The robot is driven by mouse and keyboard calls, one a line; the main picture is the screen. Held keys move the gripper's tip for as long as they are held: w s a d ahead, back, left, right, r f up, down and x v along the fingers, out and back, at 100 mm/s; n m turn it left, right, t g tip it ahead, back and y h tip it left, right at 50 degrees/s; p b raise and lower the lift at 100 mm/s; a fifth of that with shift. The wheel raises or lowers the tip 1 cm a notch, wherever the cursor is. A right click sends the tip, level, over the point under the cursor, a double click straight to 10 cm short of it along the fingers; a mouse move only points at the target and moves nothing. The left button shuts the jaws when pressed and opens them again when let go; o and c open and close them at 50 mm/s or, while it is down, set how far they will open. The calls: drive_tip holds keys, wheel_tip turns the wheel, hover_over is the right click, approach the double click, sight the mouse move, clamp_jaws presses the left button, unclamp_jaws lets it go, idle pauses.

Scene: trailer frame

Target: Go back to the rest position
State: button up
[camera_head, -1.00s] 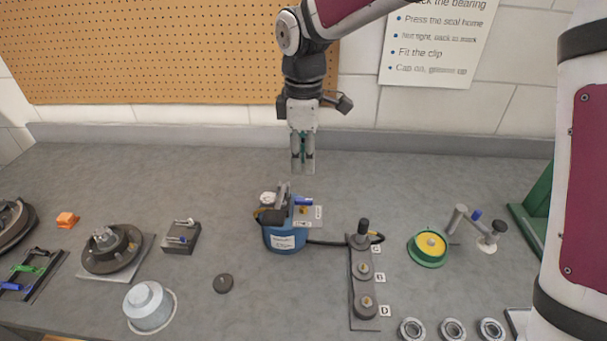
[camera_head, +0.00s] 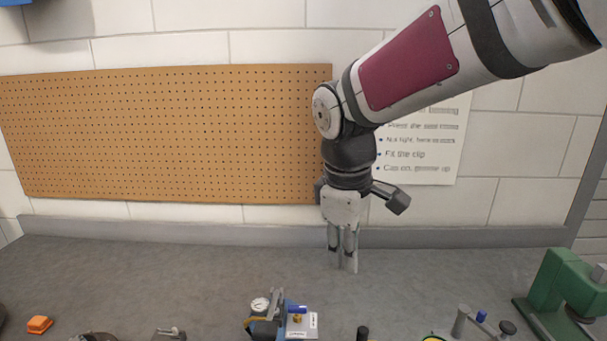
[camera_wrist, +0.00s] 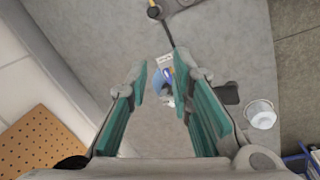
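My gripper (camera_head: 345,265) hangs pointing down above the back part of the grey workbench (camera_head: 200,265), in front of the wall.
A tan pegboard (camera_head: 170,135) and a printed sheet (camera_head: 430,160) are on the wall behind. A green press (camera_head: 560,290) stands at the right and an orange block (camera_head: 39,324) at the left. The bench's back area is clear. A white container (camera_wrist: 262,115) shows in the wrist view.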

drive_tip(key=s+d+r+m+t, duration=0.1)
drive_tip(key=s+d+m, duration=0.5)
drive_tip(key=s, duration=0.3)
drive_tip(key=s+d+r+m+t+y, duration=0.1)
drive_tip(key=s+d+m+t, duration=0.1)
drive_tip(key=s+d+m, duration=0.4)
drive_tip(key=s, duration=0.3)
drive_tip(key=shift+s+r, duration=0.15)
drive_tip(key=shift+r, duration=0.05)
